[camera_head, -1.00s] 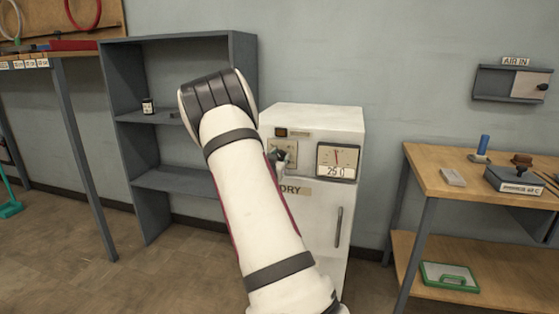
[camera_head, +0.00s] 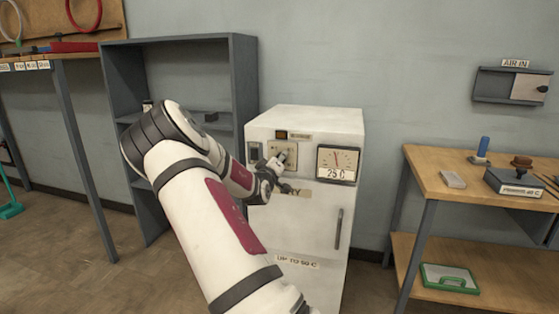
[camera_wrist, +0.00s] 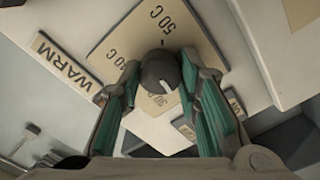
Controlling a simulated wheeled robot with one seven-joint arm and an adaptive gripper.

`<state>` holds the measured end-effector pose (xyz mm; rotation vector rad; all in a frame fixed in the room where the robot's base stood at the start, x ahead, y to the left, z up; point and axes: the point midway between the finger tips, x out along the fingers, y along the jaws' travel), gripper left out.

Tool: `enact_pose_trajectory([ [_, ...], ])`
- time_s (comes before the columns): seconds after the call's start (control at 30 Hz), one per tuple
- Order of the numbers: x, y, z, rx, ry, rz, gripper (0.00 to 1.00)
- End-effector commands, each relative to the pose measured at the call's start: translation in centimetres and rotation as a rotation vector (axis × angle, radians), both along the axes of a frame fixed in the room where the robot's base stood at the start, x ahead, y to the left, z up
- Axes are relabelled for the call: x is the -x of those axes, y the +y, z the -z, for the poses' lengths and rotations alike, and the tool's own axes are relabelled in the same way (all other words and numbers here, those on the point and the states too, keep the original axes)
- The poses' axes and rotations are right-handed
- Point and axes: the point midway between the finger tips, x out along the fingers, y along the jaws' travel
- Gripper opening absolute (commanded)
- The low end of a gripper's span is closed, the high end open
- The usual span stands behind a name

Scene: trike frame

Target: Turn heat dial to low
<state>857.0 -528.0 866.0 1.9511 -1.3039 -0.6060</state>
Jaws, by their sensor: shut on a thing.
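The heat dial is a dark round knob (camera_wrist: 160,70) on a tan plate (camera_wrist: 112,38) marked 30 C, 40 C and 50 C in the wrist view. A short white mark on the knob lies on its lower right side in that view, near the 30 C lettering. My gripper (camera_wrist: 160,85) is shut on the knob, one green-padded finger on each side. In the head view my gripper (camera_head: 279,159) is at the upper front of the white dry cabinet (camera_head: 320,225), hiding part of the dial and its plate (camera_head: 257,152).
A gauge (camera_head: 338,163) reading 25 C sits right of the dial. A WARM label (camera_wrist: 66,60) is beside the plate. A grey shelf (camera_head: 245,75) stands left of the cabinet, close to my arm. A wooden bench (camera_head: 430,170) stands to the right.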

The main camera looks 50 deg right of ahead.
Motion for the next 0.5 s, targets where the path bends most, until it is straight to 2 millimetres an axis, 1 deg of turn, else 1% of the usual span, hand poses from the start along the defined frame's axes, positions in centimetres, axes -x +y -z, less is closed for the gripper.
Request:
enact_pose_trajectory([
  [0.03, 0.03, 0.07, 0.31, 0.014, 0.048, 0.001, 0.03],
  [0.5, 0.04, 0.07, 0.42, 0.184, 0.458, 0.001, 0.03],
])
